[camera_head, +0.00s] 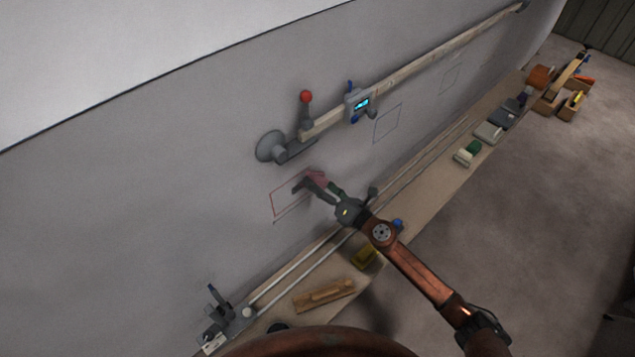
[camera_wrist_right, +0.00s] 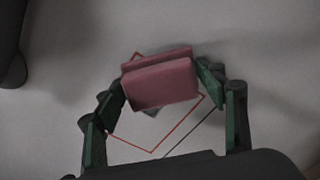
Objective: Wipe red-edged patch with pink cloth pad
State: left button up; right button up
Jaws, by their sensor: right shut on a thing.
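The red-edged patch (camera_head: 284,201) is a thin outlined rectangle on the grey hull wall, left of my right gripper. It also shows in the right wrist view (camera_wrist_right: 150,140), partly hidden behind the pad. The pink cloth pad (camera_wrist_right: 160,80) sits between the fingers of my right gripper (camera_wrist_right: 160,85), which is shut on it. In the head view the pad (camera_head: 316,179) is small and partly covered by the fingers of the right gripper (camera_head: 318,186), over the patch's upper right part. I cannot tell whether the pad touches the wall. My left gripper is not in view.
A wooden rail (camera_head: 430,60) with a suction cup (camera_head: 271,147), a red-knobbed lever (camera_head: 306,97) and a display box (camera_head: 358,103) runs along the hull above. Below, a long shelf (camera_head: 425,190) carries rods, a wooden block (camera_head: 324,295), a yellow item (camera_head: 364,258) and several tools. Other outlined patches (camera_head: 387,124) lie further right.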

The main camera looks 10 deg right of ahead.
jog(key=shift+v, duration=2.55)
jog(key=shift+v, duration=2.45)
jog(key=shift+b+v, duration=0.45)
jog(key=shift+v, duration=1.55)
